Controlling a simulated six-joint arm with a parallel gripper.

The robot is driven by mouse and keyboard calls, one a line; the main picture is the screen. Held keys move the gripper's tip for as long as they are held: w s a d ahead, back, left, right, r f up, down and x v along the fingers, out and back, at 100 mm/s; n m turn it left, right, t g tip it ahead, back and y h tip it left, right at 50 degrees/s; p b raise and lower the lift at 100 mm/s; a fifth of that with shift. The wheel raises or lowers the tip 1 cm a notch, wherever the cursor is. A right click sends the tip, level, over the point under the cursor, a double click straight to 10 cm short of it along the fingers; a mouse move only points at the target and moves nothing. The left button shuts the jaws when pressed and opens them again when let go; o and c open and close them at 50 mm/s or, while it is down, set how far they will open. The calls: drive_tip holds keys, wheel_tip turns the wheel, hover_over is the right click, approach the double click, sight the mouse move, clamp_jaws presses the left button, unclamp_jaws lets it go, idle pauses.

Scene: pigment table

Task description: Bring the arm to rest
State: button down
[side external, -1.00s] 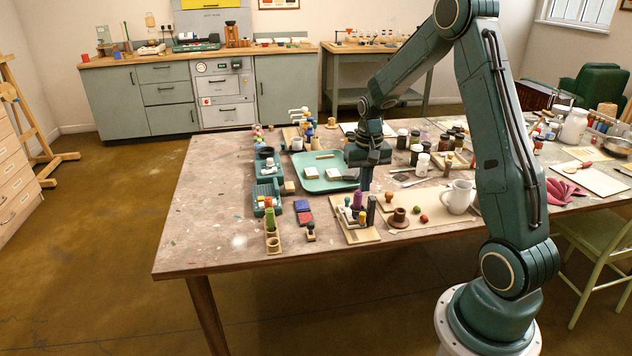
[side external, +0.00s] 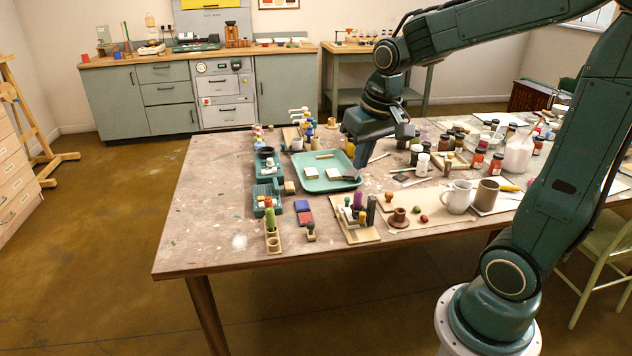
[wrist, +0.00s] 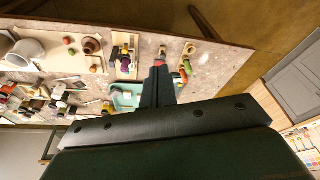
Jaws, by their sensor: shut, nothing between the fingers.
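My gripper (side external: 352,177) is shut and empty. It hangs tilted above the right edge of the turquoise tray (side external: 311,185) in the side external view. In the wrist view my gripper (wrist: 159,67) points at the table, and its fingers hide part of the tray (wrist: 122,104). I cannot tell exactly how high the fingertips are above the table.
A white mug (side external: 457,197) and a brown mug (side external: 485,194) stand to the right. Jars crowd the table behind them. The table's left front (side external: 205,235) is clear.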

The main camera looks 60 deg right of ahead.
drive_tip(key=s+a+r+n+t, duration=0.2)
drive_tip(key=s+a+r+n, duration=0.1)
drive_tip(key=s+a, duration=0.6)
drive_tip(key=s+n, duration=0.1)
drive_tip(key=s, duration=0.2)
drive_tip(key=shift+s+r+t+y, duration=0.15)
drive_tip(key=shift+r+t+y, duration=0.15)
drive_tip(key=shift+t+y, duration=0.1)
